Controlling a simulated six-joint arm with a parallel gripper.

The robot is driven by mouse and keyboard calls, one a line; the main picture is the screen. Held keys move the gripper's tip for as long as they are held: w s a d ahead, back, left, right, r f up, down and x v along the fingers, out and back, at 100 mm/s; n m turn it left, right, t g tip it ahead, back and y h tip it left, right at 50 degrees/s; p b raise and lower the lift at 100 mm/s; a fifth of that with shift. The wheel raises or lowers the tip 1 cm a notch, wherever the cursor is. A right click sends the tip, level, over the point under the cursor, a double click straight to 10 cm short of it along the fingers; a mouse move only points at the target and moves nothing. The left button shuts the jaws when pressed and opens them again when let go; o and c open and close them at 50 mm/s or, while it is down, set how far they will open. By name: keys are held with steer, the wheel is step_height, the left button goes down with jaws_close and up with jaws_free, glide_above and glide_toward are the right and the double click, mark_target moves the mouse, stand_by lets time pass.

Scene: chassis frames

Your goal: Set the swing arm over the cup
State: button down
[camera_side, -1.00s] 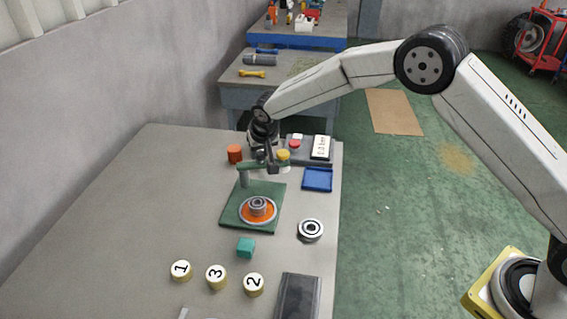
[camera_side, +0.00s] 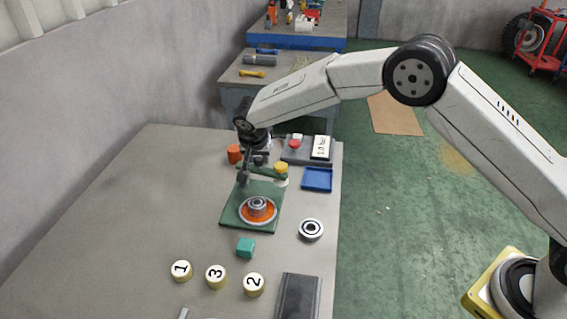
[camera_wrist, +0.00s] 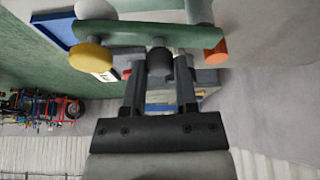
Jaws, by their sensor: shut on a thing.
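The green swing arm (camera_side: 268,171) sits raised on a post at the back left of the green base plate (camera_side: 232,208). Its yellow knob (camera_side: 281,167) is at the right end, with a pale round part below. The arm also spans the wrist view (camera_wrist: 120,35). The cup (camera_side: 258,206), a grey ringed piece in an orange ring, is on the plate, in front of the arm and not under it.
A blue tray (camera_side: 318,179) and a bearing ring (camera_side: 311,229) lie right of the plate. The table's left side is clear.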

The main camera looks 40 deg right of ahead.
steer(key=m, duration=0.2)
steer(key=a+m+g+h, duration=0.1)
steer(key=a+m, duration=0.1)
steer(key=m, duration=0.1)
steer(key=shift+s+a+f+m+g, duration=0.1)
steer(key=shift+s+a+m+g, duration=0.05)
steer(key=shift+s+m+g, duration=0.2)
steer(key=shift+w+a+m+g+h, duration=0.15)
steer(key=shift+a+m+g, duration=0.25)
steer(key=shift+m, duration=0.55)
steer(key=shift+a+m+g+h, duration=0.25)
steer(key=shift+a+m+g, duration=0.15)
steer(key=shift+m, duration=0.5)
steer(key=shift+c, duration=1.9)
jaws_free()
steer(key=v, duration=0.8)
